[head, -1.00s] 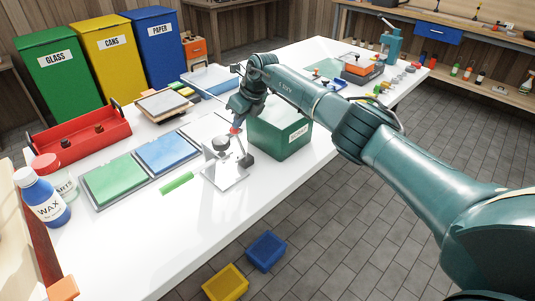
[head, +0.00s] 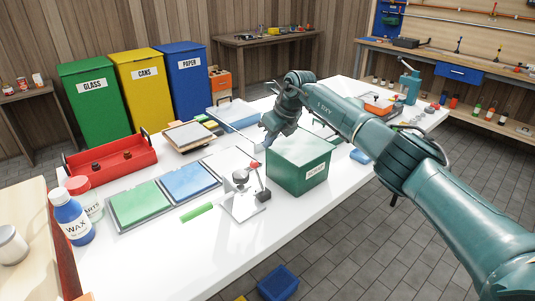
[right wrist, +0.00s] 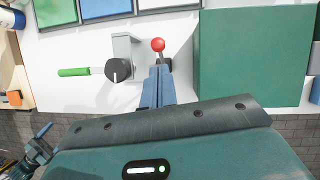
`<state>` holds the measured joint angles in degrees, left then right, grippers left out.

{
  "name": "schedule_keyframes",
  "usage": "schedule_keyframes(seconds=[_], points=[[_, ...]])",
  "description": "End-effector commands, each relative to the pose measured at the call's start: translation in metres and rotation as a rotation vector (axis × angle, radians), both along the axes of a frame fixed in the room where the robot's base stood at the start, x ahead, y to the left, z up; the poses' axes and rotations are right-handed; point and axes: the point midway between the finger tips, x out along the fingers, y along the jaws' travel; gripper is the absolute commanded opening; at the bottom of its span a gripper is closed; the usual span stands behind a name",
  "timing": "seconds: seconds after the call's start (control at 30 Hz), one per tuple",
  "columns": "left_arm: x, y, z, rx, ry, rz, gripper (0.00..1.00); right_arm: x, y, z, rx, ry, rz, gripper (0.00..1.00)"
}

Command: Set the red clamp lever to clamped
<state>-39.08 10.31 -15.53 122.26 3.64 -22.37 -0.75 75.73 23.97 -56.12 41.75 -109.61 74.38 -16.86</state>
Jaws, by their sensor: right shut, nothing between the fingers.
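The red clamp lever has a red ball knob (head: 254,166) on a dark arm (head: 263,190) that stands up, tilted a little. It stands beside a pale metal fixture (head: 243,207) with a dark round part. In the right wrist view the red knob (right wrist: 158,44) shows just past the fingertips. My right gripper (head: 268,143) is above and behind the knob, apart from it in the head view. Its blue fingers (right wrist: 158,72) are shut and empty, and hide part of the lever's base.
A green box (head: 299,165) stands close to the right of the lever. A green rod (head: 197,213) lies left of the fixture. Green (head: 140,203) and blue (head: 190,181) panels lie farther left. The white table is clear in front.

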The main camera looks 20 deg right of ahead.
Motion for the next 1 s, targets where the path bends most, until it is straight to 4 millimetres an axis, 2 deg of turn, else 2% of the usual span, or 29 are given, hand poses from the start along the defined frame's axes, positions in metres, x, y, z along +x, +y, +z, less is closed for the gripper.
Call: schedule_keyframes(seconds=[0.1,0.2,0.33,0.9,1.0], points=[[0.002,0.000,-0.003,-0.003,-0.005,0.002,0.73,-0.001,-0.004,0.024,0.000,-0.001,0.000,0.00],[0.005,0.001,-0.001,-0.006,-0.011,0.005,0.73,-0.003,-0.006,0.040,-0.001,-0.001,-0.002,0.00],[0.006,0.002,0.000,-0.009,-0.014,0.007,0.73,-0.004,-0.007,0.052,-0.001,0.002,-0.001,0.00],[0.006,0.004,0.002,-0.009,-0.016,0.013,0.73,-0.004,-0.007,0.056,0.001,0.003,0.000,0.00],[0.006,0.003,0.003,-0.011,-0.016,0.014,0.73,-0.005,0.004,0.047,0.033,0.005,0.015,0.00]])
